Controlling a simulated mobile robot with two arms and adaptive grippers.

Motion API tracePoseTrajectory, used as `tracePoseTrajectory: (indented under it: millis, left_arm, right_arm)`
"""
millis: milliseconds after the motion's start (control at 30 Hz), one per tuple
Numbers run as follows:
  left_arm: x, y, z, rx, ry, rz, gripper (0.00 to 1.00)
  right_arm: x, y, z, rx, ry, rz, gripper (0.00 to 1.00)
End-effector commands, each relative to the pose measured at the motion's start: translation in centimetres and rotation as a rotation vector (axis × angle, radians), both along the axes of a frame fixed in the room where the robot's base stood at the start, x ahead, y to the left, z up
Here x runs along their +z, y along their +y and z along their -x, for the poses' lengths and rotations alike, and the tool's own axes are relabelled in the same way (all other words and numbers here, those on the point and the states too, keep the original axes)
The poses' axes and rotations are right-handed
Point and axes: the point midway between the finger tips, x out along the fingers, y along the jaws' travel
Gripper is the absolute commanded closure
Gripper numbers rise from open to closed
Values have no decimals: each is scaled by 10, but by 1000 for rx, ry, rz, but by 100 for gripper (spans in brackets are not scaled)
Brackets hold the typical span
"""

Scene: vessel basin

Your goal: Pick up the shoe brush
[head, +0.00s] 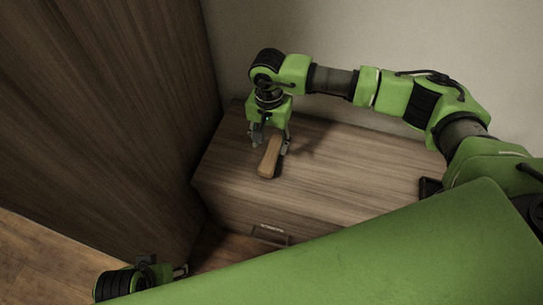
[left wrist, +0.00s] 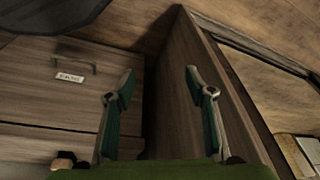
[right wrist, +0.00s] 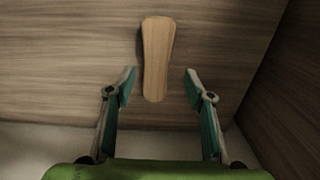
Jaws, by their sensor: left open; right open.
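The shoe brush (head: 269,158) is a light wooden, elongated piece lying on top of the wooden cabinet (head: 340,172). In the right wrist view the brush (right wrist: 157,58) lies ahead of the open fingers, its narrower end between the fingertip lines. My right gripper (head: 270,143) is open above the cabinet top, right at the far end of the brush; its fingers also show in the right wrist view (right wrist: 158,88). I cannot tell whether they touch the brush. My left gripper (left wrist: 160,88) is open and empty, low in front of the cabinet's drawer side.
A tall dark wooden panel (head: 110,90) stands left of the cabinet. A pale wall (head: 360,35) is behind it. A small dark object (head: 430,187) lies at the cabinet's right. The drawer front has a handle (head: 270,235). The cabinet top around the brush is clear.

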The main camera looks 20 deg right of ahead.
Motion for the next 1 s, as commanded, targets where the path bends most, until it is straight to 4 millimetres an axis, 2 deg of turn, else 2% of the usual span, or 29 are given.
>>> tracePoseTrajectory:
  millis: [333, 633, 667, 800, 833, 1000]
  left_arm:
    - [22, 1, 3, 1, -14, 1, 51]
    - [26, 1, 4, 2, -15, 1, 51]
    - [26, 1, 4, 2, -15, 1, 51]
    - [26, 1, 4, 2, -15, 0, 51]
    - [26, 1, 4, 2, -15, 1, 51]
    - [26, 1, 4, 2, -15, 0, 51]
  right_arm:
    - [-46, -5, 6, -1, 3, -1, 51]
    - [-51, -4, 5, 1, 0, -1, 51]
    - [-51, -4, 5, 1, 0, -1, 54]
    - [-51, -4, 5, 1, 0, -1, 90]
    - [-51, -4, 5, 1, 0, -1, 95]
    - [-51, -4, 5, 0, 0, -1, 95]
